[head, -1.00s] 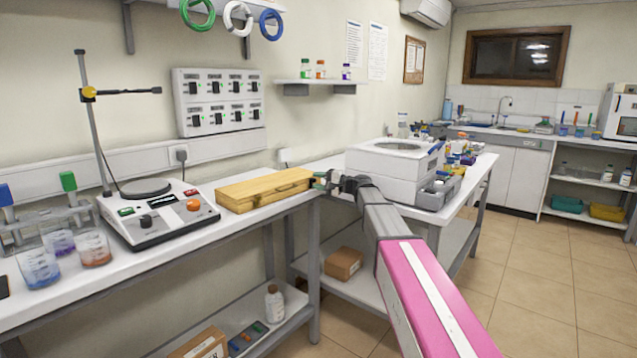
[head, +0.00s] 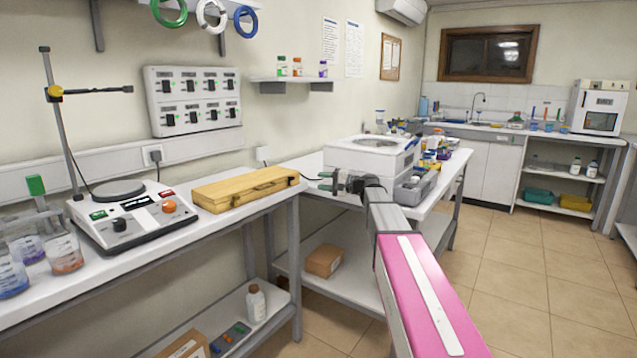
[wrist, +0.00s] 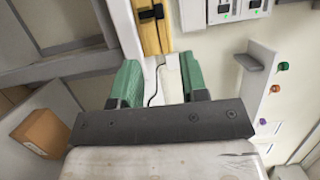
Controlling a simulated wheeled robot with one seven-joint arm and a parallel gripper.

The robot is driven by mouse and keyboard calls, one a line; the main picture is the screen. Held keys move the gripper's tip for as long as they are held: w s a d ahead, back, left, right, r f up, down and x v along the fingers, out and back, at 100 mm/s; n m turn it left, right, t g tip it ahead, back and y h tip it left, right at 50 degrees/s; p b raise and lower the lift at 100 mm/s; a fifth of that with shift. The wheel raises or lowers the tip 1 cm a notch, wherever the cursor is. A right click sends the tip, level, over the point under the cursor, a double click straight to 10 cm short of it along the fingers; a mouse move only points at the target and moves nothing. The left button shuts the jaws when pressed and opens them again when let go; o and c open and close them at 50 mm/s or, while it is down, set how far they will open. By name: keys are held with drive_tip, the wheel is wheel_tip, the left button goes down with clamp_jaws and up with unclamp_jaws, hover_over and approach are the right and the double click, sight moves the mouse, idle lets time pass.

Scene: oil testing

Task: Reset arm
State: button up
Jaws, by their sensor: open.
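My gripper (head: 328,182) shows in the head view at the end of my outstretched pink and grey arm. It hangs near the corner where the two benches meet, to the right of the wooden case (head: 245,188) and in front of the white centrifuge-like machine (head: 362,158). In the wrist view, the two green fingers of my gripper (wrist: 160,82) are spread apart with nothing between them. The wooden case (wrist: 147,38) with its dark handle or latch lies beyond the fingertips there.
A hotplate stirrer (head: 133,215) with a stand and beakers (head: 64,253) stand on the left bench. A lower shelf holds a white bottle (head: 256,303); a cardboard box (head: 323,261) lies under the right bench. Tiled floor (head: 500,250) is open at right.

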drive_tip(key=shift+f, duration=0.1)
drive_tip(key=s+d+f+n+g+h, duration=0.1)
drive_tip(key=s+f+h, duration=0.3)
drive_tip(key=s+f, duration=0.6)
drive_tip(key=s+f+g+h, duration=0.2)
drive_tip(key=s+f+h, duration=0.3)
drive_tip(key=f, duration=0.9)
drive_tip(key=s+d+f+n+g+h, duration=0.1)
drive_tip(key=s+d+f+h, duration=0.3)
drive_tip(key=s, duration=0.5)
drive_tip(key=s+d+f+n+g+h, duration=0.1)
drive_tip(key=s+d+f+h, duration=0.3)
drive_tip(key=s+f, duration=0.4)
drive_tip(key=shift+s+d+f+n+g, duration=0.4)
drive_tip(key=shift+s+d+n, duration=0.1)
drive_tip(key=shift+s+d, duration=0.35)
drive_tip(key=shift+w, duration=0.1)
